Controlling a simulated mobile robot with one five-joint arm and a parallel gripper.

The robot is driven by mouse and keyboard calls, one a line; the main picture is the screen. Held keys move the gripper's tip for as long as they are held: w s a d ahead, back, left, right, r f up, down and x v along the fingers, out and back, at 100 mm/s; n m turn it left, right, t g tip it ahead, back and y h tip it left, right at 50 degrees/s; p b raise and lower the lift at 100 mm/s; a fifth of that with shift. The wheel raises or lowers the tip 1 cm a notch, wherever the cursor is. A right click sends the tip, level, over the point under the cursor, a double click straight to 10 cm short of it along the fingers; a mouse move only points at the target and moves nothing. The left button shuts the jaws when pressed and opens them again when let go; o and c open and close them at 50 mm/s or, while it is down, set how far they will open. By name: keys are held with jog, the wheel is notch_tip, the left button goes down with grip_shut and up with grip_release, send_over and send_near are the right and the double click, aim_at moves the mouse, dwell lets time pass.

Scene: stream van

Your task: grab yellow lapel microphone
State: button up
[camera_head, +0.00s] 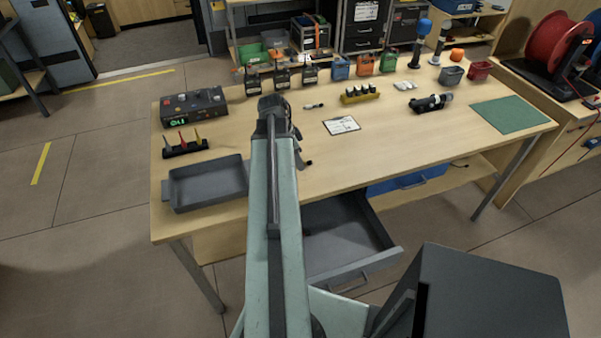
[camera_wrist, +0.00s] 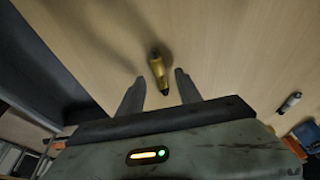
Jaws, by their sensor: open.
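A small yellow piece with a dark tip, which looks like the yellow lapel microphone (camera_wrist: 157,68), lies on the wooden tabletop in the wrist view. My gripper (camera_wrist: 160,77) is open, with one finger on each side of the microphone's near, dark-tipped end. A gap shows between the microphone and each finger, and whether the fingertips touch the table cannot be told. In the head view my arm reaches over the table and I cannot make out the microphone, which my arm seems to hide.
A grey tray (camera_head: 176,194) is left of my arm, and a black stand (camera_head: 171,154) with coloured pieces lies behind it. A small pale cylinder (camera_head: 314,105) is right of my wrist; a clipboard (camera_head: 341,125) lies nearer. A drawer (camera_head: 375,262) hangs open below the table.

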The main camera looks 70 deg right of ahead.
jog(key=shift+s+d+f, duration=0.1)
jog(key=shift+f, duration=0.5)
jog(key=shift+r, duration=0.2)
grip_shut()
jog(key=shift+r, duration=0.1)
notch_tip(320, 180, up, 10)
jog(key=p, duration=1)
